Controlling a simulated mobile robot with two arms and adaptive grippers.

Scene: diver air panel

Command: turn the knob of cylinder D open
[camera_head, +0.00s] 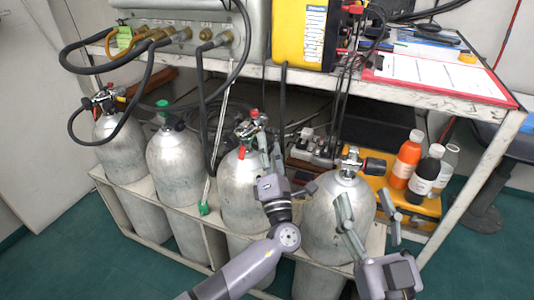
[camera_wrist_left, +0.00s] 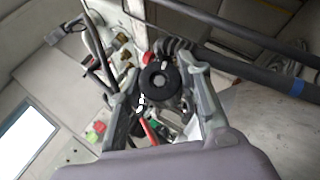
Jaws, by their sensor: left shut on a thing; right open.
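Several grey cylinders stand in a row in the head view; I cannot read any letters, so I cannot tell which is D. My left gripper (camera_head: 270,150) is at the valve of the third cylinder from the left (camera_head: 240,195). In the left wrist view, my left gripper (camera_wrist_left: 168,72) has its fingers on either side of a round black knob (camera_wrist_left: 159,75) and is shut on it. A red piece (camera_wrist_left: 149,131) hangs near the knob. My right gripper (camera_head: 368,232) is open and empty in front of the rightmost cylinder (camera_head: 318,225), whose valve (camera_head: 350,162) is uncovered.
A metal bench (camera_head: 420,92) with a panel box and a yellow case (camera_head: 290,35) overhangs the cylinders. Black hoses hang down between them. An orange bottle (camera_head: 407,160) and others stand on a yellow case at right. A low rack rail (camera_head: 150,205) holds the cylinders.

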